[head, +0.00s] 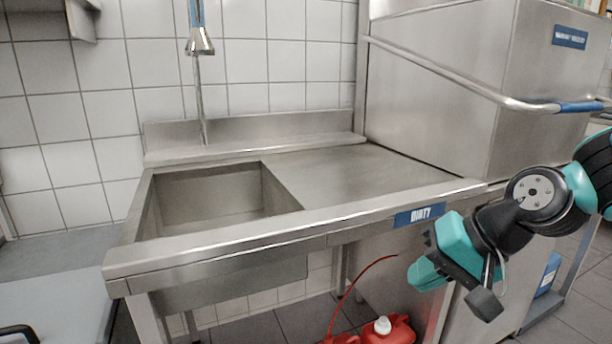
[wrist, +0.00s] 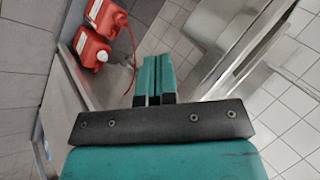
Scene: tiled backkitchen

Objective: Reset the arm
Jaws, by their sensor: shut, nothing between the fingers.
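My gripper shows in the wrist view (wrist: 155,78) with its two teal fingers together and nothing between them. In the head view my arm comes in from the right edge, folded, in front of the steel sink counter and the dishwasher. There my gripper (head: 424,274) is at the lower left end of the arm, below the counter's front edge. It touches nothing that I can see.
The steel counter (head: 340,165) has an empty sink basin (head: 210,205) and a blue label. The dishwasher (head: 435,95) has a long bar handle. Red canisters (head: 390,331) stand on the floor under the counter and also show in the wrist view (wrist: 92,48).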

